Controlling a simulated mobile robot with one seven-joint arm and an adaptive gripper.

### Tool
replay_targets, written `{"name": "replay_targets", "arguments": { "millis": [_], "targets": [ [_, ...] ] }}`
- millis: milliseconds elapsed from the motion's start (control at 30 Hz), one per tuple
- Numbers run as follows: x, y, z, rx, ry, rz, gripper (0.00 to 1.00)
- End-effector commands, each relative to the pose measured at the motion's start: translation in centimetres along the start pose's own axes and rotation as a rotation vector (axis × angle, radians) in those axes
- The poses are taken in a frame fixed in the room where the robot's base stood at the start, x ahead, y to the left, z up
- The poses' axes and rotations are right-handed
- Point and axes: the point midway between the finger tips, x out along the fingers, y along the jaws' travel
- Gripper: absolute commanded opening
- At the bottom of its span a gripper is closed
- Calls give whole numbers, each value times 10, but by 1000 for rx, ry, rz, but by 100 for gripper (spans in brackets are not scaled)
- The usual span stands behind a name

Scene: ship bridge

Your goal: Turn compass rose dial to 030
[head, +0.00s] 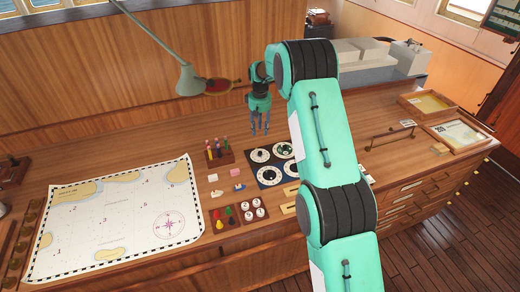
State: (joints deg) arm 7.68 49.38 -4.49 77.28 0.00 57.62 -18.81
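A dark blue panel (274,162) on the wooden desk carries several round white dials, partly covered on the right by my arm. The upper left dial (260,155) and lower left dial (268,175) have dark pointers or knobs. The upper right dial (284,150) has a dark green centre. Their markings are too small to read, so I cannot tell which is the compass rose dial or its setting. My gripper (259,131) points down above and behind the panel, fingers apart, with nothing visible between them.
A sea chart (120,215) with a printed compass rose covers the left of the desk. A pen holder (218,155), small blocks, a tray of coloured pegs (224,218) and a tray of white discs (254,209) stand near the panel. A lamp (187,78) hangs behind.

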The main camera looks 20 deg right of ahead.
Motion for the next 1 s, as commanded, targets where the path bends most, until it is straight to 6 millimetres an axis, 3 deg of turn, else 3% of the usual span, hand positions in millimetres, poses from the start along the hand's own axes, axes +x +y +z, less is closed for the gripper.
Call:
{"name": "replay_targets", "arguments": {
  "millis": [667,1000],
  "targets": [
    [13,1,-2,-1,-4,-1,37],
    [52,1,-1,-1,-6,-2,37]
  ]
}}
